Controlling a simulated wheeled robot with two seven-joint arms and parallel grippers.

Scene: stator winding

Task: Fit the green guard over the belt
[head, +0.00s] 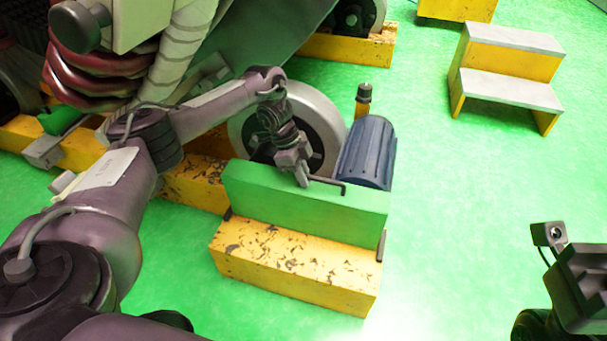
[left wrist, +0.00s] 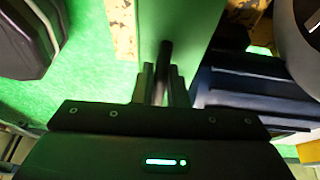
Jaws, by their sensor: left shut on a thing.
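The green guard (head: 300,208) is a long box shape at the front of the machine, directly above a speckled yellow block (head: 290,270). I cannot tell whether it rests on that block or hangs just over it. My left gripper (head: 303,179) is shut on the guard's dark bar handle (head: 331,182). In the left wrist view the handle (left wrist: 165,60) runs between the fingers (left wrist: 160,88), against the guard's green face (left wrist: 180,25). The belt is not seen; the guard may hide it. Part of my right gripper (head: 580,280) shows at the lower right; its fingertips are not visible.
Behind the guard are a large grey wheel (head: 325,118) and a ribbed blue motor (head: 367,155). A small yellow and black post (head: 363,98) stands behind the motor. A yellow step stool (head: 508,70) stands at upper right. The green floor (head: 460,200) right of the guard is clear.

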